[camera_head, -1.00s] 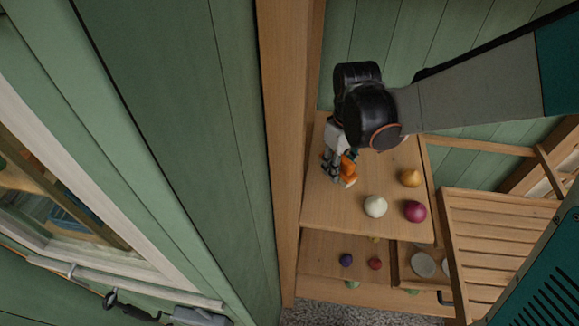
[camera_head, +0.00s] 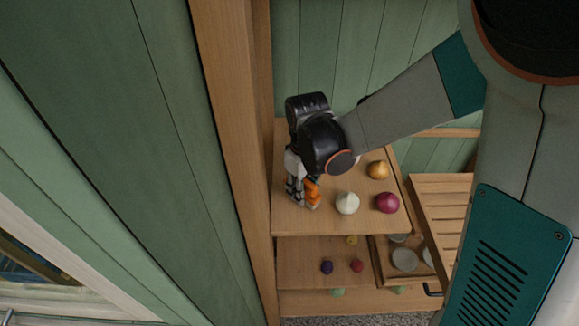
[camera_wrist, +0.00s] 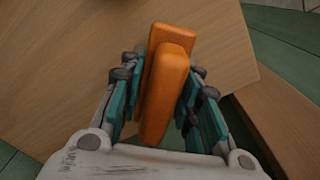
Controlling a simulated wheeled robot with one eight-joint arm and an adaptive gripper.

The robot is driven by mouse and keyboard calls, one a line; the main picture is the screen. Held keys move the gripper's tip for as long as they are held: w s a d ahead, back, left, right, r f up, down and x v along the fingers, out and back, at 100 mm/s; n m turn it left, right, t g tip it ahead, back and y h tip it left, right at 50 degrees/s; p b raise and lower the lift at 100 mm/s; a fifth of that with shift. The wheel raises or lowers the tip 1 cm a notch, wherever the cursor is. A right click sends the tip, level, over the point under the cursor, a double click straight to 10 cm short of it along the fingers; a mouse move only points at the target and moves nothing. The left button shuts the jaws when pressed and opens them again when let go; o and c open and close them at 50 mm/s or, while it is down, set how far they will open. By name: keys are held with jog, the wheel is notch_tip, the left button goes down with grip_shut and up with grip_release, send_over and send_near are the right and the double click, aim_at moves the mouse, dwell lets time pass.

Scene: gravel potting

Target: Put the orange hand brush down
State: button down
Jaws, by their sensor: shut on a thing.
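The orange hand brush (camera_head: 312,187) is at the left part of the wooden top shelf (camera_head: 330,224), below my wrist in the head view. In the wrist view the brush (camera_wrist: 163,85) lies lengthwise between the teal finger pads. My gripper (camera_wrist: 160,100) is shut on it, with fingers on both sides. In the head view my gripper (camera_head: 299,190) hangs down over the shelf. Whether the brush touches the shelf surface is hard to tell; its bristles are hidden.
A white bulb (camera_head: 347,203), a magenta bulb (camera_head: 387,203) and a golden bulb (camera_head: 378,170) sit right of the brush on the same shelf. A wooden post (camera_head: 235,150) stands close on the left. The lower shelf holds small balls and grey dishes (camera_head: 404,260).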

jog(key=shift+f, duration=0.15)
jog(key=shift+f, duration=0.1)
jog(key=c, duration=1.2)
grip_release()
jog(key=shift+b, duration=0.3)
notch_tip(320, 180, up, 13)
jog(key=p, duration=0.8)
jog(key=shift+s+f+p, duration=0.1)
jog(key=shift+f+p, duration=0.05)
jog(key=shift+p, duration=0.25)
jog(key=shift+f, duration=0.1)
